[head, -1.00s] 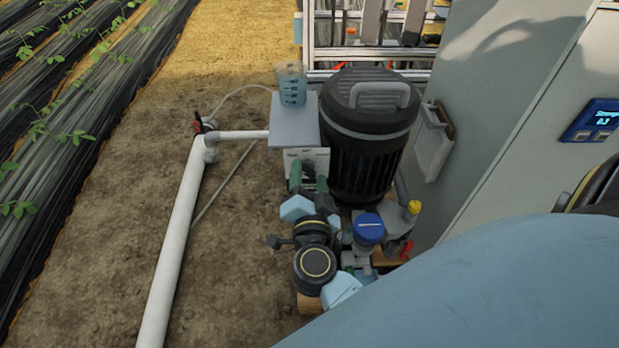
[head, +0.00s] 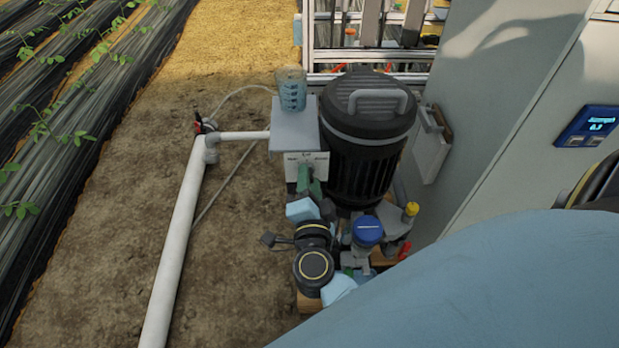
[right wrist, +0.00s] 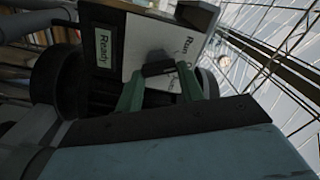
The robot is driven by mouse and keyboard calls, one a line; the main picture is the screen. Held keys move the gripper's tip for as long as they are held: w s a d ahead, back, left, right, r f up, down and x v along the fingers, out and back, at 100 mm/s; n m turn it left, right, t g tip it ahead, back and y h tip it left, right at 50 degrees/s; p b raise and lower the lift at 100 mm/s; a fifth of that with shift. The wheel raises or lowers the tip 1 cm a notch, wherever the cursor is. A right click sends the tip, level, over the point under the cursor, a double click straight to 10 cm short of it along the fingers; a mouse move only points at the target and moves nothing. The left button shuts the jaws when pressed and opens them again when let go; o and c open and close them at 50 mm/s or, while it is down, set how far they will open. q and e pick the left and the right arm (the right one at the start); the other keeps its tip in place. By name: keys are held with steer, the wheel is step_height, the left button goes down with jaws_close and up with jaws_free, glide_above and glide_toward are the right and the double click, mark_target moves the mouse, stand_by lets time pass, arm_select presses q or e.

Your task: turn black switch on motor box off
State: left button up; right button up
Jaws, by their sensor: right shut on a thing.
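The motor box (head: 291,132) is a grey box beside the big black motor (head: 369,135), with a white label plate (head: 292,162) on its front. The black switch (right wrist: 157,68) shows in the right wrist view against the white plate, between the green fingertips. My right gripper (head: 309,178) is at the front of the plate, shut on the switch, with its fingers at a slant. In the head view the fingers mostly hide the switch, so its exact setting cannot be read. My left gripper is not in view.
A clear measuring cup (head: 292,90) stands on the box top. A white pipe (head: 185,240) with a red-handled valve is at the left. A blue-capped fitting (head: 367,230) is close to my right wrist. A grey cabinet (head: 490,110) stands at the right. Bare soil is free at the left.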

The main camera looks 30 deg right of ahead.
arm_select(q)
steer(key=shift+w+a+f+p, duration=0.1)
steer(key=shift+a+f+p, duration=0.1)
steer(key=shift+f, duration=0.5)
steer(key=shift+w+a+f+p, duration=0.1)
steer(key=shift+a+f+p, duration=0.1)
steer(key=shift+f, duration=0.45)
arm_select(e)
steer(key=shift+f+m, duration=0.15)
steer(key=shift+m, duration=2.65)
steer(key=o, duration=1)
steer(key=shift+s, duration=0.1)
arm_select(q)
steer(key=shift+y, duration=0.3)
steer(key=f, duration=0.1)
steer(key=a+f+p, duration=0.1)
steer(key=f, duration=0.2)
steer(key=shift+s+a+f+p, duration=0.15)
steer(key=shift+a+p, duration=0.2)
arm_select(e)
steer(key=v, duration=1.3)
steer(key=shift+s, duration=0.15)
